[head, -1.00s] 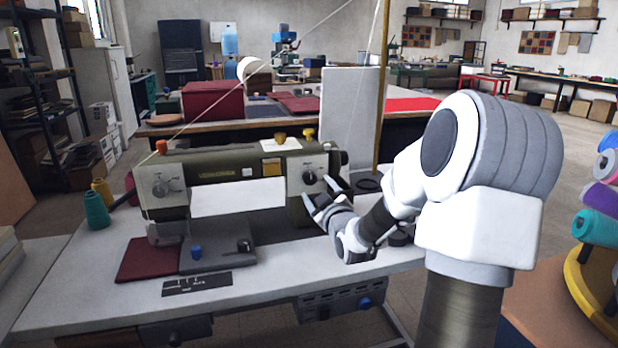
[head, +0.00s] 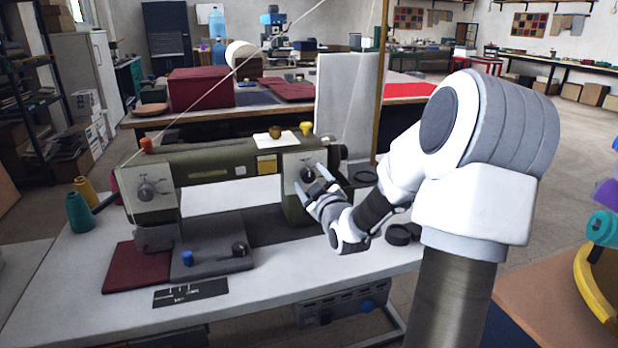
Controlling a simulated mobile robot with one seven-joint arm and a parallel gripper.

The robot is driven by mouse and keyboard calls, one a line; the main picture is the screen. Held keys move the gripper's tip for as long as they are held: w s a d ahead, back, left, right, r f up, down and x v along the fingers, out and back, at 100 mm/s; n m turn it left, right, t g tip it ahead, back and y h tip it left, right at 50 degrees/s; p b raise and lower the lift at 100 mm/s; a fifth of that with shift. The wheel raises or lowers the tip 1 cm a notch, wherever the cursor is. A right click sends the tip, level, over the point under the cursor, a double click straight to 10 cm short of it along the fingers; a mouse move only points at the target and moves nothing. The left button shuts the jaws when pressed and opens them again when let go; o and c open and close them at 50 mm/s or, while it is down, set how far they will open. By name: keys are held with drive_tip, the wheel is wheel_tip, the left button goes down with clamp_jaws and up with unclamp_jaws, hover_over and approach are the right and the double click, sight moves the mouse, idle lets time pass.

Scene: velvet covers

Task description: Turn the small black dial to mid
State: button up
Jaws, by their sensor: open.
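The olive-green sewing machine (head: 215,162) stands on the white table. A small black dial (head: 307,174) sits on the pale panel at its right end; the dial's marks are too small to read. My gripper (head: 311,178) is open and empty, its two fingers pointing up and left at this panel. The fingertips overlap the dial's edge in the picture; I cannot tell whether they touch it. A larger grey dial (head: 146,190) is on the machine's left end. A black knob (head: 239,249) and a blue knob (head: 187,258) are on the machine's bed.
Thread cones, teal (head: 79,212) and yellow, stand left of the machine. A dark red cloth (head: 135,268) and a black label plate (head: 190,292) lie in front. A tan pole (head: 382,80) rises behind my arm. Small black round items (head: 398,235) lie right of my gripper.

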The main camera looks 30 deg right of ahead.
clamp_jaws()
idle(0.4)
drive_tip(key=shift+m, duration=0.3)
drive_tip(key=m, duration=0.5)
drive_tip(key=m+p, duration=0.1)
drive_tip(key=m, duration=0.5)
drive_tip(key=shift+r, duration=0.1)
idle(0.4)
